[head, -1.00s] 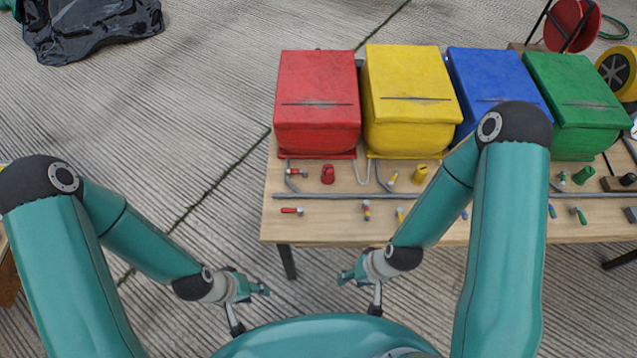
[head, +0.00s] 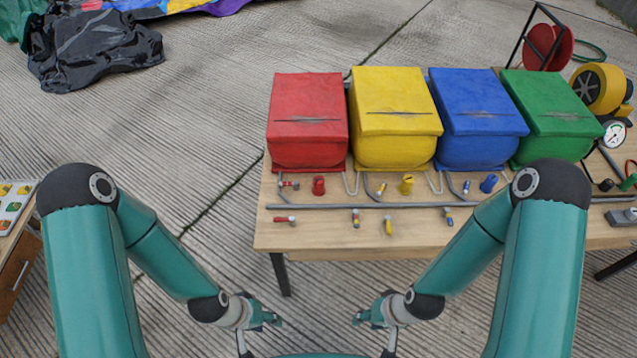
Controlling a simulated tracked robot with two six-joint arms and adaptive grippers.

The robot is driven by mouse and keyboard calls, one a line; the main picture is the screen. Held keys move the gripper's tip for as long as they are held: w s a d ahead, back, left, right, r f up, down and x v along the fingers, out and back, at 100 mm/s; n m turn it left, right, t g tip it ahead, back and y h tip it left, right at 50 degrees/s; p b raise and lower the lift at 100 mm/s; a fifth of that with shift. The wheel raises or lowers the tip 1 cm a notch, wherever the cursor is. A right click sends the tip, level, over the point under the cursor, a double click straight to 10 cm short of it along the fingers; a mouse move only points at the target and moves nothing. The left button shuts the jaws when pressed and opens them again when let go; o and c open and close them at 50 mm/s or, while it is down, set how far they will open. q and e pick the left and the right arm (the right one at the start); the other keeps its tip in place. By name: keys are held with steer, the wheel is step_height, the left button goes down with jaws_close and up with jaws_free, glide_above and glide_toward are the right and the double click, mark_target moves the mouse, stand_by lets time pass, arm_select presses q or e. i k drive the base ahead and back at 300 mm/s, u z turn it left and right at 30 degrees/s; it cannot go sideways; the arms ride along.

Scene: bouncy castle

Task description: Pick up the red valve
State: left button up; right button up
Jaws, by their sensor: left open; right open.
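A short, upright red cylinder-shaped piece (head: 319,186) stands on the wooden table (head: 330,239) in front of the red box. A small red-and-grey fitting (head: 284,221) lies near the table's front left, and another red-and-grey fitting (head: 289,184) sits by the pipe end at the red box. I cannot tell for certain which of these red pieces is the valve. My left gripper (head: 268,318) is open and empty, below and in front of the table's left end. My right gripper (head: 362,318) is open and empty, also in front of the table. Both are clear of the red pieces.
Red (head: 307,115), yellow (head: 396,110), blue (head: 478,110) and green (head: 550,110) boxes line the table's back. A grey rail (head: 350,205) runs along it, with yellow and blue fittings nearby. A gauge (head: 614,134) stands at right. The floor left of the table is open.

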mark_target(318, 180)
steer(key=z, duration=0.1)
steer(key=i, duration=0.5)
steer(key=u, duration=0.1)
steer(key=k, duration=1.2)
steer(key=u, duration=0.8)
steer(key=i, duration=1.8)
steer(key=z, duration=0.7)
